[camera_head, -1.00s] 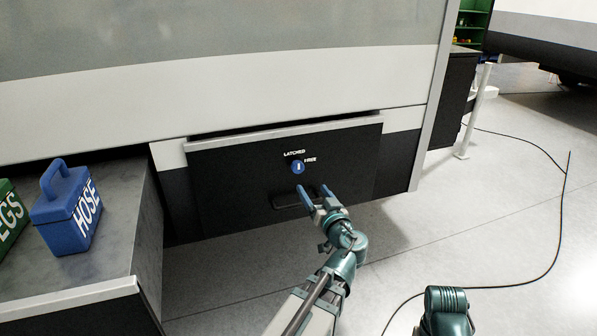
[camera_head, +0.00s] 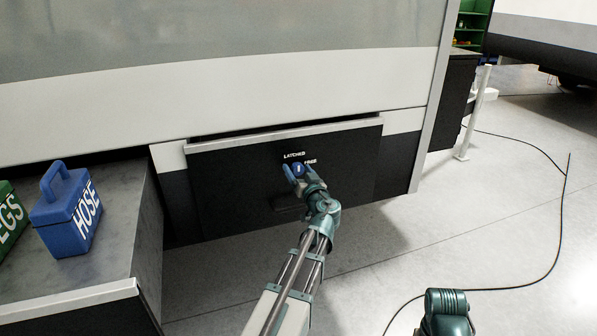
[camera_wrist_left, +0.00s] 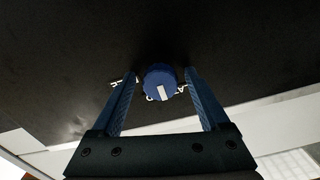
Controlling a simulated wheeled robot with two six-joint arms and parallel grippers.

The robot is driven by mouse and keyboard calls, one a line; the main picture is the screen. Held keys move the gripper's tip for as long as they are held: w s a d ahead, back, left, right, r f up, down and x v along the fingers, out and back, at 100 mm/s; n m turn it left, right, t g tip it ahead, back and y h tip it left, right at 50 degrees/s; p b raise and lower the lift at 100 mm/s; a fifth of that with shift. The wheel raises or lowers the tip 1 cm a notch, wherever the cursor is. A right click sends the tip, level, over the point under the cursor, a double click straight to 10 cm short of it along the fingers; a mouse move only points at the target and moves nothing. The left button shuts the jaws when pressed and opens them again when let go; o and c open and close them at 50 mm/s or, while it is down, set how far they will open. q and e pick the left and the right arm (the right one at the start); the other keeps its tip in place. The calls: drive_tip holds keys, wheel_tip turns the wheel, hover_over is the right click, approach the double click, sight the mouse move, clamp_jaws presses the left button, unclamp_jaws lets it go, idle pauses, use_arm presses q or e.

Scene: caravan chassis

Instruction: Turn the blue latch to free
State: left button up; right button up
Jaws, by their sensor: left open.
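The blue latch (camera_head: 298,169) is a small round knob with a white mark on the dark locker front (camera_head: 235,185). White lettering reads LATCHED above it and FREE to its right. In the head view the white mark stands roughly upright, toward LATCHED. My left gripper (camera_head: 298,172) is open, its two blue fingers around the knob. In the left wrist view the knob (camera_wrist_left: 160,82) sits between the fingertips, with a gap showing on each side. The fingers partly hide the lettering there. Of my right arm only a link shows at the bottom right; its gripper is out of view.
A blue HOSE box (camera_head: 66,212) and a green box (camera_head: 12,222) stand on the grey counter (camera_head: 130,225) at left. A black cable (camera_head: 535,275) lies on the open floor at right.

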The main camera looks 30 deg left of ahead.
use_arm(q)
clamp_jaws()
idle(0.3)
drive_tip(key=m, duration=0.4)
drive_tip(key=shift+m, duration=0.4)
drive_tip(key=m, duration=0.4)
drive_tip(key=shift+m, duration=0.3)
drive_tip(key=m, duration=0.4)
drive_tip(key=shift+m, duration=2.3)
